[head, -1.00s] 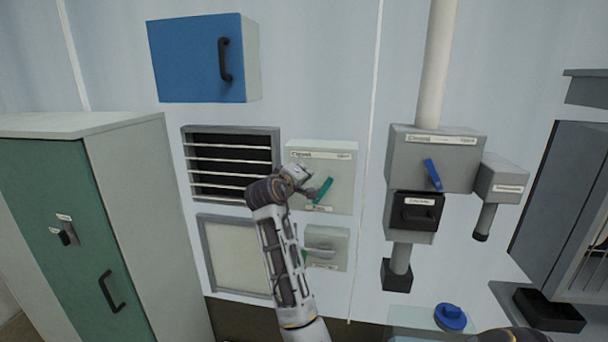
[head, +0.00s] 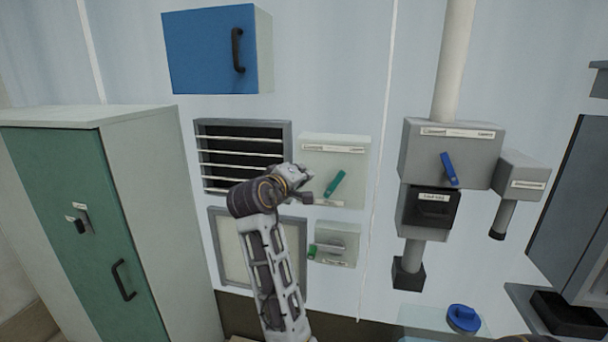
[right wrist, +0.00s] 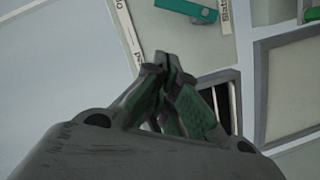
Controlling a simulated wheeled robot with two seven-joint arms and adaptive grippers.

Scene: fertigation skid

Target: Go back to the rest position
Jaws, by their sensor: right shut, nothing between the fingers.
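My right gripper (head: 308,196) is shut and empty in front of the wall, just left of the green lever (head: 335,184) on the upper pale box (head: 350,155). A small gap shows between fingertips and lever in the head view. In the right wrist view, the closed green-grey fingers (right wrist: 168,65) meet at their tips, and the green lever (right wrist: 188,8) lies beyond them at the top edge. My right arm comes up from the bottom of the head view and hides part of the framed panel (head: 229,250). My left gripper is not in view.
A louvred vent (head: 240,155) and a lower pale box (head: 338,240) sit close to the arm. A blue cabinet (head: 208,52) hangs above. A green-fronted cabinet (head: 65,180) stands left. Grey boxes (head: 450,155) with a blue lever and a pipe are on the right.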

